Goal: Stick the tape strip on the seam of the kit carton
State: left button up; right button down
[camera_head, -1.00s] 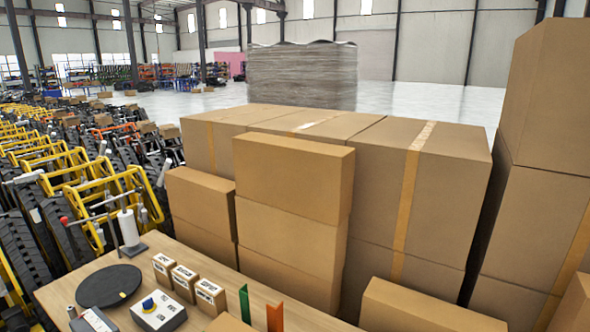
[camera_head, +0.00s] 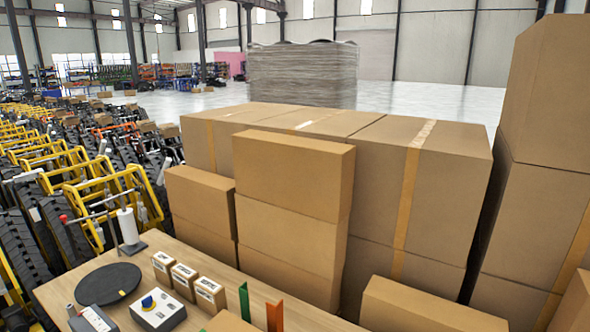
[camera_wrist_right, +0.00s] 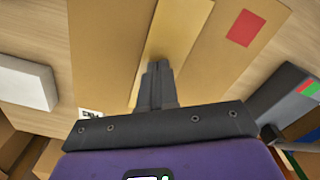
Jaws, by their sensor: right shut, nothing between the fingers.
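My right gripper (camera_wrist_right: 158,82) shows in the right wrist view. Its fingers are together with nothing between them. They lie over the middle of a brown carton (camera_wrist_right: 105,45), which looks like the kit carton. A paler yellow-tan band (camera_wrist_right: 176,32), which looks like the tape strip, runs lengthwise along the carton's middle and passes under the fingertips. I cannot tell whether the fingertips touch it. The carton has a red label (camera_wrist_right: 245,28) on its right part. In the head view, a carton top (camera_head: 230,324) is cut off by the bottom edge. My left gripper is in neither view.

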dwell(0.4)
notch_tip(320, 180, up, 7)
jog(key=p, duration=0.5)
dwell(0.4)
